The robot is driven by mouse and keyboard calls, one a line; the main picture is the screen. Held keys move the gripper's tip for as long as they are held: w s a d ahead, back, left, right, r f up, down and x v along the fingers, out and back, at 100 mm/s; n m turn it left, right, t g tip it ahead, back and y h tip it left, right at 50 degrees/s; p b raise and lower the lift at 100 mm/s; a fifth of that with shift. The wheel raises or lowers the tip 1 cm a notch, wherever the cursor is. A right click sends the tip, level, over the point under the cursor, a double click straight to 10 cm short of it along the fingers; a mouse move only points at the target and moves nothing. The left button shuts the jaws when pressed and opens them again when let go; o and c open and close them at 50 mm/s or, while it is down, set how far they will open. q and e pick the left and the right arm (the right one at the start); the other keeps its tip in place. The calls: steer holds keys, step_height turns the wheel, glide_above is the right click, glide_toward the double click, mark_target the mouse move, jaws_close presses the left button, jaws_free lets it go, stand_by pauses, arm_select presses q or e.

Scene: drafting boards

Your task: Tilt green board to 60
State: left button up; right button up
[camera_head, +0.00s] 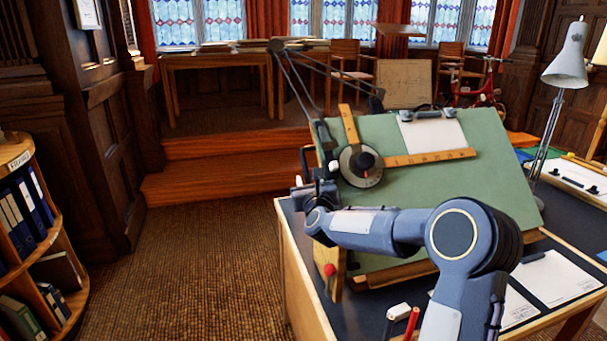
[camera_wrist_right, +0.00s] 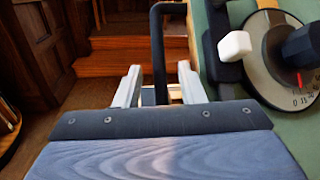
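The green board (camera_head: 450,185) is tilted on a wooden stand at the front of a dark-topped desk. A drafting machine with a round dial (camera_head: 361,166) and wooden rulers lies on it. My right gripper (camera_head: 304,188) is at the board's left edge, its fingers partly hidden in the head view. In the right wrist view, the right gripper (camera_wrist_right: 160,84) is open, fingers apart. A black bar-shaped handle (camera_wrist_right: 157,45) runs between the fingers as seen; I cannot tell whether they touch it. The dial (camera_wrist_right: 290,65) and a white knob (camera_wrist_right: 235,45) are to its right. My left gripper is out of view.
A red knob (camera_head: 330,270) is on the stand's left side. Pens and a white block (camera_head: 398,311) are near the desk's front. Papers (camera_head: 557,278) and a lamp (camera_head: 567,65) are on the right. The floor (camera_head: 205,270) left of the desk is clear.

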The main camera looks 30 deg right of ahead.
mark_target(308, 177)
steer(key=shift+p+x, duration=0.35)
steer(key=shift+x, duration=1.6)
jaws_close()
